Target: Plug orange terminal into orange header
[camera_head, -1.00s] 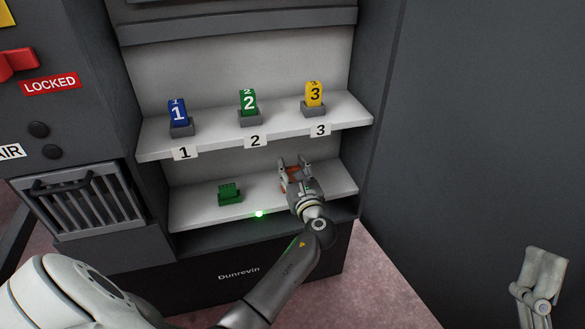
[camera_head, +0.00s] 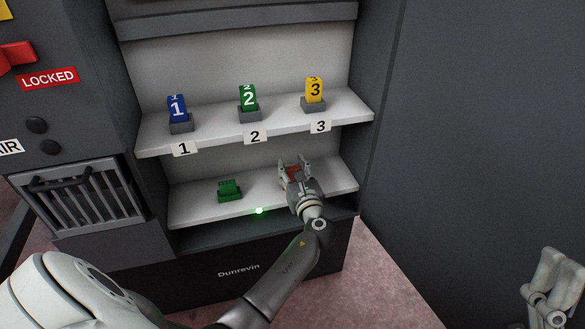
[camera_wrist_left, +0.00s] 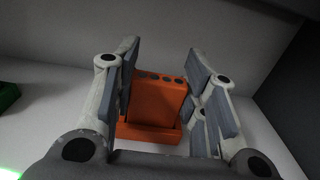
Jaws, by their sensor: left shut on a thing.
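The orange terminal (camera_wrist_left: 157,100), a block with several dark round holes along its top, sits between the fingers of my left gripper (camera_head: 295,165). This gripper is shut on it over the right part of the lower shelf. A wider orange part (camera_wrist_left: 150,134), which looks like the orange header, lies directly below the terminal in the left wrist view. Whether the two are fully seated together I cannot tell. In the head view the orange (camera_head: 293,173) shows only as a small patch between the fingers. My right gripper (camera_head: 552,285) is at the lower right edge, away from the shelves.
A green connector (camera_head: 229,190) stands on the lower shelf (camera_head: 200,214) to the left; its edge shows in the left wrist view (camera_wrist_left: 8,95). The upper shelf holds blue block 1 (camera_head: 178,108), green block 2 (camera_head: 248,98) and yellow block 3 (camera_head: 314,90) in grey holders.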

